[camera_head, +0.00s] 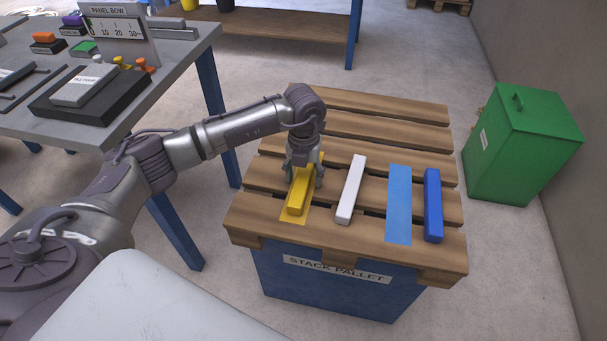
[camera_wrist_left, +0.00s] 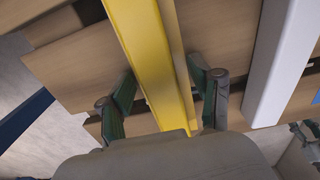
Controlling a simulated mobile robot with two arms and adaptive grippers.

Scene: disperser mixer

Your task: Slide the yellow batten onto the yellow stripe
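The yellow batten (camera_head: 299,196) lies lengthwise on the slatted pallet top, at its left side. My left gripper (camera_head: 304,183) points down over the batten, with a finger on each side. In the left wrist view the batten (camera_wrist_left: 146,52) runs between the two fingers of this gripper (camera_wrist_left: 162,90), with narrow gaps beside it, so the fingers look open.
A white batten (camera_head: 350,190), a blue stripe (camera_head: 399,205) and a blue batten (camera_head: 433,205) lie to the right on the pallet (camera_head: 385,135). A green bin (camera_head: 520,145) stands at the right. A grey worktable (camera_head: 150,105) with several items is at the left.

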